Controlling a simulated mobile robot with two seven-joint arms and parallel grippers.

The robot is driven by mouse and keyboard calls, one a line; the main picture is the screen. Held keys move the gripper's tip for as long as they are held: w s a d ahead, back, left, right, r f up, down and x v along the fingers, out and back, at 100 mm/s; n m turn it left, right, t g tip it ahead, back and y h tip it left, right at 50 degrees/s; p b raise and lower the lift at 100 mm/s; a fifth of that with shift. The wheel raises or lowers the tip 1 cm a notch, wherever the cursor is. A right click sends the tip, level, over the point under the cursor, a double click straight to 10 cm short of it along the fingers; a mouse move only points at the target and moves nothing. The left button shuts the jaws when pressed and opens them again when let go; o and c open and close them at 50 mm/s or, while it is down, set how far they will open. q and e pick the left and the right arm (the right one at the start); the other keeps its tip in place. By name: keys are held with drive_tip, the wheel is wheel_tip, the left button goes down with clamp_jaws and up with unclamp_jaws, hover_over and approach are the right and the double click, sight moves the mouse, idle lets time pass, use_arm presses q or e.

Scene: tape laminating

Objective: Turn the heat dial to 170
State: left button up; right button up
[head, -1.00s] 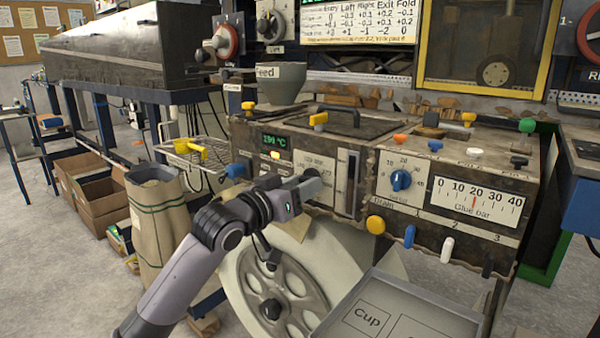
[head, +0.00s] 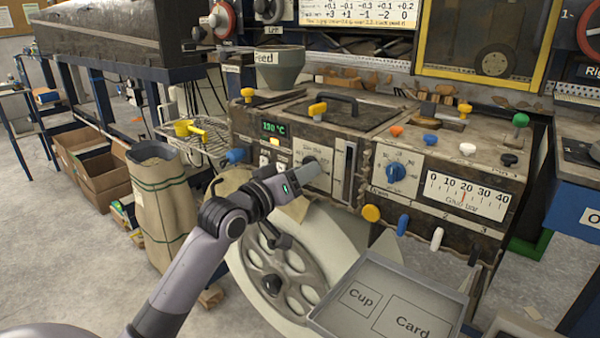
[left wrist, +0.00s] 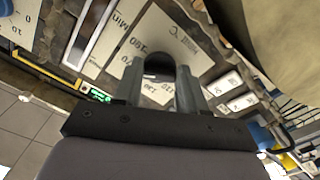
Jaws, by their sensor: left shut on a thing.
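The heat dial (head: 313,166) is a dark round knob on a pale scale plate at the front of the grimy machine. In the left wrist view the dark knob (left wrist: 157,58) sits between my two fingers, with scale numbers printed around it. My left gripper (head: 306,172) is shut on the dial, reaching in from the left. The fingers (left wrist: 157,88) cover part of the scale, and I cannot read the dial's exact setting. The green display (head: 275,127) above left seems to read 190 °C. My right gripper is not in view.
A blue knob (head: 396,173) and a glue bar gauge (head: 464,195) are to the right. A blue lever (head: 236,156) is left of the dial. A large pale wheel (head: 285,270) and a tray marked Cup and Card (head: 345,328) are below.

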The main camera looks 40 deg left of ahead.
use_arm(q)
drive_tip(key=o, duration=1.1)
drive_tip(key=shift+c, duration=0.2)
drive_tip(key=s, duration=0.7)
drive_tip(key=shift+a, duration=0.25)
